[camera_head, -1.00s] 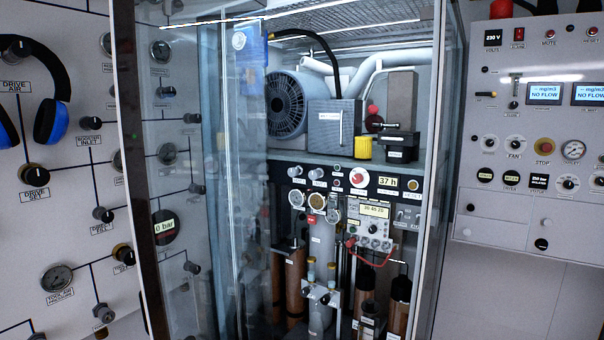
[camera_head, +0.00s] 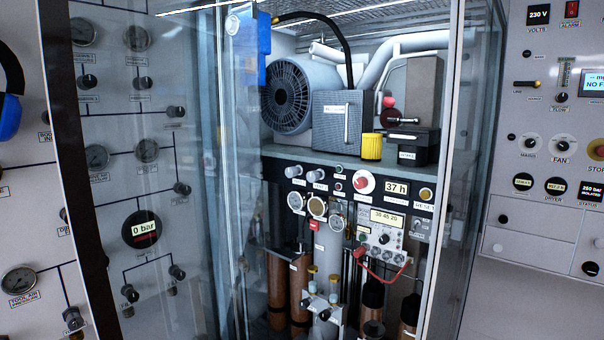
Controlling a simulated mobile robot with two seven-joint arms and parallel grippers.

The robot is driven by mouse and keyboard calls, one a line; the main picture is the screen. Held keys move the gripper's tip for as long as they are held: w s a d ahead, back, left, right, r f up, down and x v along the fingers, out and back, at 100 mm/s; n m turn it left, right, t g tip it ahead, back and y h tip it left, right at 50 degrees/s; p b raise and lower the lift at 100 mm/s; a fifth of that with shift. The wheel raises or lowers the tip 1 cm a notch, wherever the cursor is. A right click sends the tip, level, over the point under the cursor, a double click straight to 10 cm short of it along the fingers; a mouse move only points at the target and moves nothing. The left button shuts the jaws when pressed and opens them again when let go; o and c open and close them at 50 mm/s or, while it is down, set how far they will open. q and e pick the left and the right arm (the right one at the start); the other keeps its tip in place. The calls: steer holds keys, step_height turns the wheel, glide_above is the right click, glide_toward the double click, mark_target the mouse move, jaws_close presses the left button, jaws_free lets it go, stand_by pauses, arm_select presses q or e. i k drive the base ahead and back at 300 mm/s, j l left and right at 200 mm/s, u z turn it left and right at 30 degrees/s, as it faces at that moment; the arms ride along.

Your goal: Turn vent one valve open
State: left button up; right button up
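A glass-fronted cabinet holds a compressor (camera_head: 287,97) on its upper shelf and a filling panel (camera_head: 380,186) below it. Small valve knobs (camera_head: 308,299) sit on a fitting low in the middle of the cabinet, in front of a grey cylinder. Two black knobs (camera_head: 177,271) also show low on the left wall panel, seen through the glass. Neither of my grippers is in view.
A dark cabinet post (camera_head: 82,170) and a glass pane stand at the left. A right-hand frame post (camera_head: 447,170) and a control panel (camera_head: 550,145) stand at the right. A red cable (camera_head: 385,275) loops below a small meter box.

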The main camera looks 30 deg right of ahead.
mark_target(289, 172)
steer(key=l, duration=0.85)
steer(key=i+l, duration=0.15)
steer(key=l, duration=0.75)
